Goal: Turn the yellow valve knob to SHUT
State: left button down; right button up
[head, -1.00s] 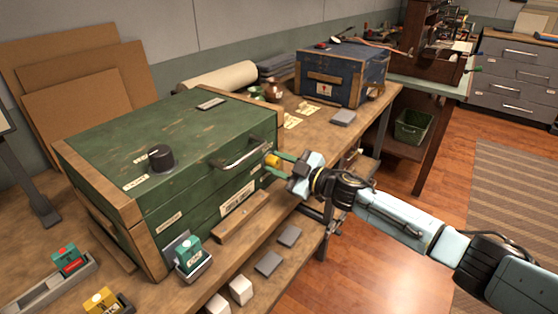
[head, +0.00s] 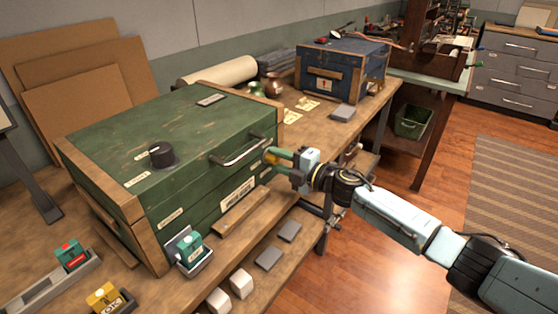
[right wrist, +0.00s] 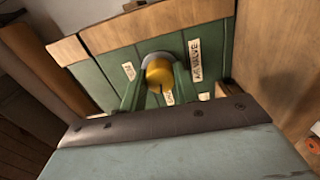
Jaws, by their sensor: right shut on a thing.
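The yellow valve knob (head: 270,157) sits on the right end of the green chest (head: 190,125). In the right wrist view the knob (right wrist: 160,74) is round with a dark pointer line at its lower edge. An "AIR VALVE" label (right wrist: 195,60) is beside it, and smaller labels lie around it, too small to read surely. My right gripper (head: 274,161) is at the knob, its two green fingers (right wrist: 156,88) shut on it from either side. Part of the knob is hidden by the fingers. My left gripper is not in view.
The chest has a metal handle (head: 240,151) on its front and a black knob (head: 161,155) on top. A blue box (head: 340,75) stands farther back on the workbench. Open floor (head: 400,200) is to the right.

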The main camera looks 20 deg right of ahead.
aim_at(278, 160)
jog(key=shift+n, duration=0.9)
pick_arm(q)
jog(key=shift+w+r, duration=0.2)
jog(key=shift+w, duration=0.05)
pick_arm(e)
jog(key=shift+n, duration=0.3)
jog(key=o, duration=1)
jog(key=shift+c, duration=0.2)
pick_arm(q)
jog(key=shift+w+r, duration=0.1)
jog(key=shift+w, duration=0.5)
pick_arm(e)
jog(key=shift+s+d, duration=0.15)
jog(key=shift+s, duration=0.05)
jog(key=v, duration=0.4)
jog(key=shift+s+d+f+p, duration=0.1)
jog(key=shift+s+d+p, duration=0.1)
jog(key=shift+p, duration=0.1)
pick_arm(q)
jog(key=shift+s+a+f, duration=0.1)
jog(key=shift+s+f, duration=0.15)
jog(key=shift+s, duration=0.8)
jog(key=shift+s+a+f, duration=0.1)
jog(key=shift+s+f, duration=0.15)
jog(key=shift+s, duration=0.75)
pick_arm(e)
jog(key=v, duration=0.8)
jog(key=shift+s, duration=0.2)
